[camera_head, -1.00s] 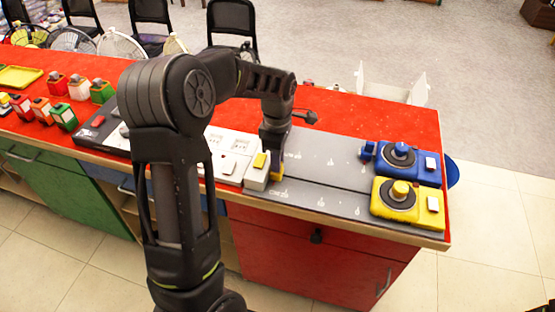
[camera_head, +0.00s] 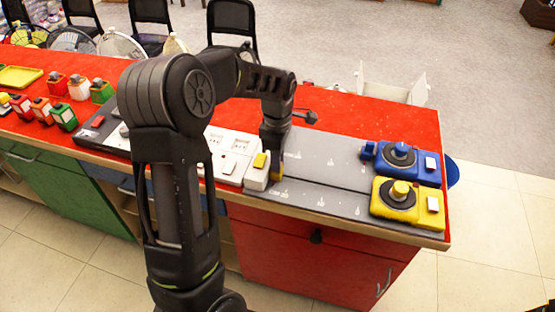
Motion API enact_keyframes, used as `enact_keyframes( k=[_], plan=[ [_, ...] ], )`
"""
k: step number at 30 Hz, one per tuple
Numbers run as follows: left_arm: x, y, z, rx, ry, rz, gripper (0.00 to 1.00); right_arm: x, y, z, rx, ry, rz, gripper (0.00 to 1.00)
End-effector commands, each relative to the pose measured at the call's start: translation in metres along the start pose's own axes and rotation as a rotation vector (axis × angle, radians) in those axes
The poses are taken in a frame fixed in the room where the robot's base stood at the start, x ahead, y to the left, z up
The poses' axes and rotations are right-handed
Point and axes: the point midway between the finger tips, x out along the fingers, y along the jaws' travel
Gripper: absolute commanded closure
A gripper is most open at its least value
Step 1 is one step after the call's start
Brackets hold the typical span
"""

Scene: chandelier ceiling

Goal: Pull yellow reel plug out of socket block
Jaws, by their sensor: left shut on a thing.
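A white socket block (camera_head: 256,178) with a yellow patch on its top stands on the grey panel near the counter's front edge. My left gripper (camera_head: 277,176) points down right beside the block's right side. It is shut on the yellow reel plug, of which only a small dull yellow bit (camera_head: 278,168) shows at the fingertips. I cannot tell whether the plug is still in the block. The yellow reel (camera_head: 409,203) sits at the panel's right end, with a yellow knob and a white label. My right gripper is not in view.
A blue reel (camera_head: 402,162) stands behind the yellow one. White socket units (camera_head: 226,150) lie left of the block, partly behind my left arm. Coloured small boxes (camera_head: 62,115) and a yellow tray (camera_head: 18,77) are farther left. The grey panel (camera_head: 325,165) between block and reels is clear.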

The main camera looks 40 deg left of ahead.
Motion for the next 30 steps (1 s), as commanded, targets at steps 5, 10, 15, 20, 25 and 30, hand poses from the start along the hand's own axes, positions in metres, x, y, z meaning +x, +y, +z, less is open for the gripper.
enact_keyframes(
  k=[5,10,15,20,25,30],
  plan=[
    [-0.001,0.001,0.000,0.000,0.000,0.002,1.00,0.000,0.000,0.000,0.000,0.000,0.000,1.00],
    [0.000,0.001,0.010,0.003,-0.001,0.002,1.00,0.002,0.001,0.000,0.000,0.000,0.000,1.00],
    [0.000,0.001,0.036,0.004,-0.001,0.003,1.00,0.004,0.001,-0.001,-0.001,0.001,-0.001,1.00],
    [-0.001,0.001,0.041,-0.001,0.000,0.003,1.00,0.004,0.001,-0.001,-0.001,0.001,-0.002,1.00],
    [-0.001,0.001,0.040,-0.001,-0.001,0.003,0.85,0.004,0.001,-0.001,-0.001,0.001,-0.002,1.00],
    [-0.001,0.001,0.040,0.000,0.000,0.002,0.71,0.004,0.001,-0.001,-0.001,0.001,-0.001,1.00]
  ],
)
